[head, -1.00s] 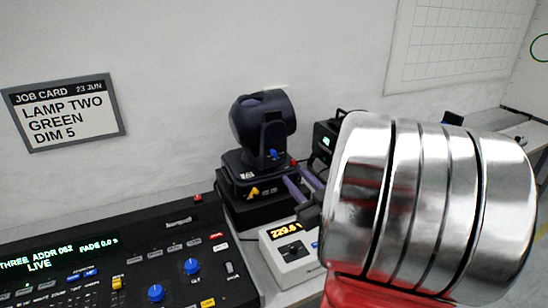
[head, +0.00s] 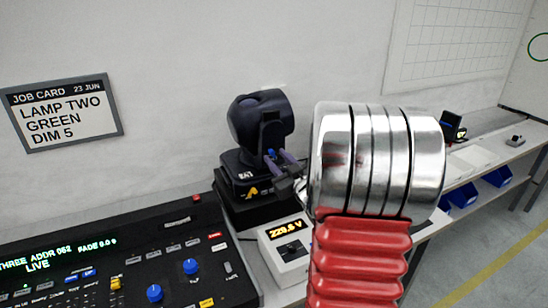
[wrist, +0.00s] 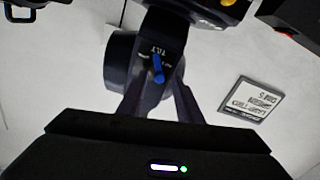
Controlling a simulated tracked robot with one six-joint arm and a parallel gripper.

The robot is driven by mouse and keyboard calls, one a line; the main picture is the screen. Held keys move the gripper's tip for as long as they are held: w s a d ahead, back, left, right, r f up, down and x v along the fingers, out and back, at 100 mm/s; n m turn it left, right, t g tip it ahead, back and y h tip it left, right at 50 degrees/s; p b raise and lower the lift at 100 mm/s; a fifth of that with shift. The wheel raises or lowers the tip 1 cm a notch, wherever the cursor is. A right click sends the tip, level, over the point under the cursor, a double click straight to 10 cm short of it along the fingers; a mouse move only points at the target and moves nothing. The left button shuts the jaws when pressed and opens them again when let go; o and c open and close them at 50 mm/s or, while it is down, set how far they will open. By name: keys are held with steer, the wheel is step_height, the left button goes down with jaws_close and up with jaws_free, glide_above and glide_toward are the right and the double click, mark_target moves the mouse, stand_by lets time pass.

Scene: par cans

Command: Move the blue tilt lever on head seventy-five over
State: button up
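The dark moving head (head: 262,122) stands on a black case by the wall. Its blue tilt lever (head: 271,153) is on the yoke arm, and my gripper (head: 276,159) is right in front of it. In the wrist view the lever (wrist: 158,70) sits under the white word TILT, with small unreadable marks on both sides. My gripper's two dark fingers (wrist: 156,90) are apart, one on each side of the lever. I see no clear contact. The number on the head's base is too small to read surely.
A lighting desk (head: 120,262) fills the lower left. A white meter box (head: 287,250) with an orange display stands beside the head. A job card (head: 63,117) hangs on the wall. The shelf (head: 480,160) runs on at right.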

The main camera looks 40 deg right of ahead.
steer(key=shift+x, duration=1)
steer(key=shift+c, duration=0.6)
jaws_close()
steer(key=shift+a, duration=0.15)
